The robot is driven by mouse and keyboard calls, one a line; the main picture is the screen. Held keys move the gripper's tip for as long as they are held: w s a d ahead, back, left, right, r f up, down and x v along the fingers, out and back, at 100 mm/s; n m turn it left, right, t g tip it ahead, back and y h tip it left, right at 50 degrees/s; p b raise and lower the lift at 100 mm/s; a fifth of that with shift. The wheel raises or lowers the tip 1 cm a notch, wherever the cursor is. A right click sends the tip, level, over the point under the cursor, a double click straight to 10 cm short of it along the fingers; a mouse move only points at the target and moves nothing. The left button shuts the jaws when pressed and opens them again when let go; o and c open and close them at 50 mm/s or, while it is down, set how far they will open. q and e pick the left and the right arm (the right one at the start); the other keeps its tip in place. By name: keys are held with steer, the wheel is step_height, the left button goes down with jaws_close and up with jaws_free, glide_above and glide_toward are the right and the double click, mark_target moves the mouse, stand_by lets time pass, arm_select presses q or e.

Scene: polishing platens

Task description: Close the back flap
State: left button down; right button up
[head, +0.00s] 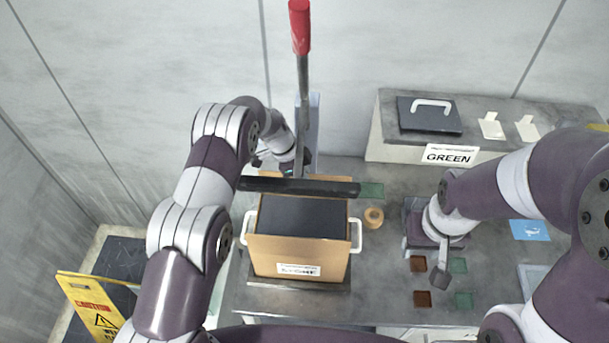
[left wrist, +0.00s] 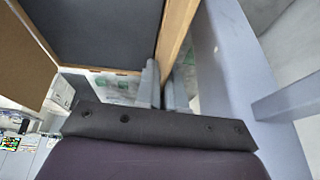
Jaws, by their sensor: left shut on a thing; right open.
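A brown cardboard box (head: 298,255) with white side handles and a front label stands on the bench, with a dark panel (head: 300,216) filling its top. A thin brown edge of the back flap (head: 330,178) shows behind a dark crossbar; the rest is hidden. My left gripper (head: 291,166) is behind the box, partly hidden by the lever. In the left wrist view its fingers (left wrist: 164,88) are shut on a brown board edge (left wrist: 175,38), which looks like the back flap. My right gripper (head: 440,272) is open and empty, pointing down over the bench at the right.
A red-handled lever (head: 300,30) rises behind the box, its dark crossbar (head: 300,187) above the box's back edge. A tape roll (head: 373,217) lies right of the box. Several red and green squares lie near my right gripper. A GREEN-labelled block (head: 385,140) stands at the back right.

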stand_by(0.5)
arm_select(q)
steer(key=shift+s+t, duration=0.25)
steer(key=shift+t, duration=0.05)
steer(key=shift+s+f+t+b, duration=0.2)
steer(key=shift+s+t+b, duration=0.1)
steer(key=shift+t+b, duration=0.15)
steer(key=shift+s+f+m+t+b, duration=0.15)
steer(key=shift+f+m+t+b, duration=0.15)
steer(key=shift+b, duration=0.65)
steer(key=shift+s+r+b, duration=0.1)
steer(key=shift+s+b, duration=0.1)
steer(key=shift+b, duration=0.2)
steer(key=shift+s+r+t, duration=0.1)
steer(key=shift+r+t, duration=0.05)
steer(key=shift+t, duration=0.2)
steer(key=shift+r, duration=0.1)
steer(key=c, duration=1.3)
jaws_free()
